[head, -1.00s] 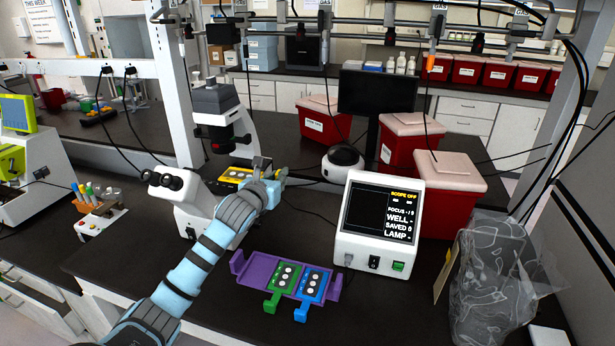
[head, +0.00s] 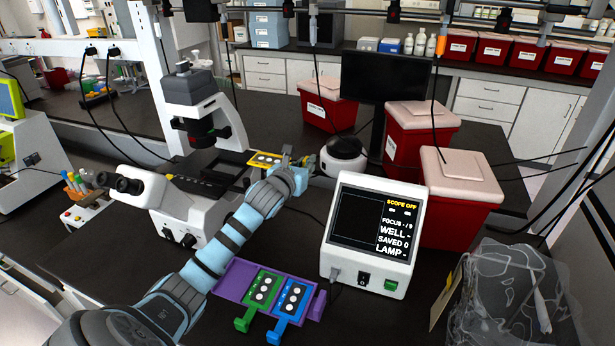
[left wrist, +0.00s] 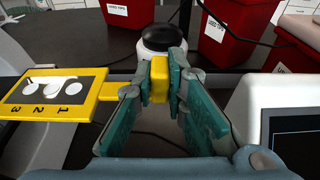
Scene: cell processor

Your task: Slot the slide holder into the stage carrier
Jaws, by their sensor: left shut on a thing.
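My left gripper (head: 298,163) is shut on the handle of the yellow slide holder (head: 262,160). In the left wrist view the yellow slide holder (left wrist: 22,108) extends to the left of the gripper (left wrist: 160,78), with its dark face, white round spots and numbers 1 to 3 showing. The holder looks roughly level and raised. The microscope (head: 190,112) stands to the left, with its dark stage carrier (head: 222,170). In the head view the holder is just right of the stage, by its far right edge; I cannot tell whether they touch. My right gripper is not in view.
A purple rack (head: 232,282) holds a green slide holder (head: 262,288) and a blue slide holder (head: 292,297) at the front. A display box (head: 345,262) stands right of my left arm. A round black-and-white device (head: 344,160) and red bins (head: 462,195) are behind.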

